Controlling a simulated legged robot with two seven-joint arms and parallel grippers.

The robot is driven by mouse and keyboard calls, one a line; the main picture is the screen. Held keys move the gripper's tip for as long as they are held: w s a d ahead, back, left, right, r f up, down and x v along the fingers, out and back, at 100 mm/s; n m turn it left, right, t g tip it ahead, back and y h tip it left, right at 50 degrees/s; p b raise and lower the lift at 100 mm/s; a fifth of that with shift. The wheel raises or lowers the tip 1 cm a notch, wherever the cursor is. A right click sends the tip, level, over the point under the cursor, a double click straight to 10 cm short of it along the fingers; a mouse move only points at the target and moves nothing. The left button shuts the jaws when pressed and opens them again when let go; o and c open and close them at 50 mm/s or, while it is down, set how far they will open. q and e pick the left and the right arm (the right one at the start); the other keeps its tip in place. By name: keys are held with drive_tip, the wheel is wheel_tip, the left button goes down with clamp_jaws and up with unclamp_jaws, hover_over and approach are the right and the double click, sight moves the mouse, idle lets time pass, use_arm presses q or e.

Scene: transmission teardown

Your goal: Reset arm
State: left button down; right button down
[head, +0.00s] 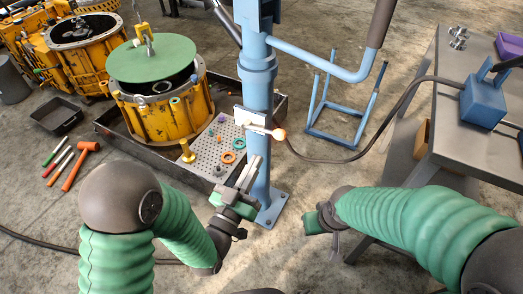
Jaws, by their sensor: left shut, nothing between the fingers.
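My left gripper (248,174) is in the middle of the head view, in front of the blue column (258,110). Its fingers are shut with nothing between them and point up toward the column. My left arm comes in from the lower left in green sleeving. My right arm reaches in from the right, and its wrist end (322,218) shows right of the column's base.
A yellow transmission housing (168,122) stands in a dark tray, a green round plate (152,58) hanging over it. A perforated board (212,152) holds small parts. A grey workbench (455,115) with a blue box (484,100) stands at right.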

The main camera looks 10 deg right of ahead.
use_arm(q)
drive_tip(key=shift+a, duration=0.25)
drive_tip(key=shift+d, duration=0.2)
drive_tip(key=w+a+f+n+g+y, duration=0.2)
drive_tip(key=a+f+g+y, duration=0.55)
drive_tip(key=a, duration=0.65)
drive_tip(key=s+a+f+n+g+y, duration=0.2)
drive_tip(key=s+a+f+g, duration=0.1)
drive_tip(key=s+a, duration=0.3)
drive_tip(key=s+a+f+n+g+y, duration=0.15)
drive_tip(key=s+a+g, duration=0.3)
drive_tip(key=s, duration=0.45)
wheel_tip(320, 180, up, 36)
drive_tip(key=p, duration=3.7)
drive_tip(key=shift+t+y, duration=0.3)
